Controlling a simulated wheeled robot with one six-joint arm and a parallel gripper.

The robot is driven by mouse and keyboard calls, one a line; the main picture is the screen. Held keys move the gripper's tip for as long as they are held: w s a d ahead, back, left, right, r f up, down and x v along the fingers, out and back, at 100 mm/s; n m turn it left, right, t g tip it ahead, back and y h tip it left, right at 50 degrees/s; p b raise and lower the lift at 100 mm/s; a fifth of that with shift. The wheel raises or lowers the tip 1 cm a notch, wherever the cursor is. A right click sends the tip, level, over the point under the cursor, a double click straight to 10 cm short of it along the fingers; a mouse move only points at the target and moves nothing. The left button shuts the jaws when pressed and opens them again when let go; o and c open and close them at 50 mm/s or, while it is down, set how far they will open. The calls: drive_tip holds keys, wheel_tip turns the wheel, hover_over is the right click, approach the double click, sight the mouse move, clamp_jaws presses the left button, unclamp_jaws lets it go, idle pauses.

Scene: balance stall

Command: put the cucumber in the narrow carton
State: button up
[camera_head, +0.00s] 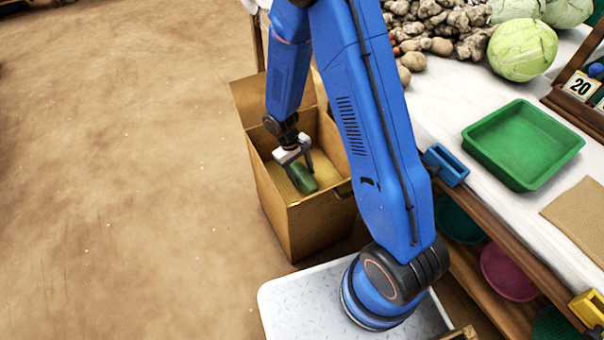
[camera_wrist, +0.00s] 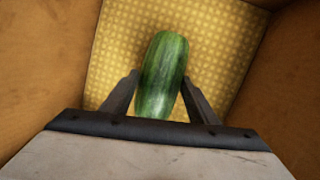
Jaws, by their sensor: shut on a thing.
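The cucumber (camera_head: 302,178) is green and is held between the fingers of my gripper (camera_head: 296,163), inside the open carton (camera_head: 315,227). In the wrist view, the cucumber (camera_wrist: 163,75) points away from me, with the gripper's two fingers (camera_wrist: 160,98) closed against its sides at the near end. The carton's brown walls (camera_wrist: 285,80) rise on both sides, and its yellow patterned floor (camera_wrist: 215,50) shows below the cucumber. I cannot tell whether the cucumber touches the floor. My forearm hides part of the carton's right side in the head view.
The white-topped stall table (camera_head: 445,100) stands to the right, with a green tray (camera_head: 523,143), potatoes (camera_head: 440,25) and cabbages (camera_head: 522,50) on it. Bowls (camera_head: 508,270) sit on a shelf below. The sandy ground (camera_head: 120,170) to the left is clear.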

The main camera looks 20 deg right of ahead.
drive_tip(key=o, duration=1.3)
drive_tip(key=v, duration=1.2)
wheel_tip(320, 180, up, 13)
drive_tip(key=m+t+y, duration=0.1)
drive_tip(key=t, duration=0.1)
hover_over(294, 172)
drive_tip(key=s+d, duration=0.4)
drive_tip(key=s, duration=0.1)
drive_tip(key=s+d+r+m+t, duration=0.1)
drive_tip(key=s+d+r, duration=0.1)
drive_tip(key=s+r, duration=0.3)
drive_tip(key=s+d+r+m+t+y, duration=0.1)
drive_tip(key=s+d+r+t, duration=0.1)
drive_tip(key=s+r, duration=0.3)
drive_tip(key=s+d+r+t, duration=0.1)
drive_tip(key=s+r, duration=0.4)
drive_tip(key=s, duration=0.6)
drive_tip(key=shift+s+d+r+m+t, duration=0.1)
drive_tip(key=shift+d+r+m+t, duration=0.3)
drive_tip(key=shift+d, duration=0.15)
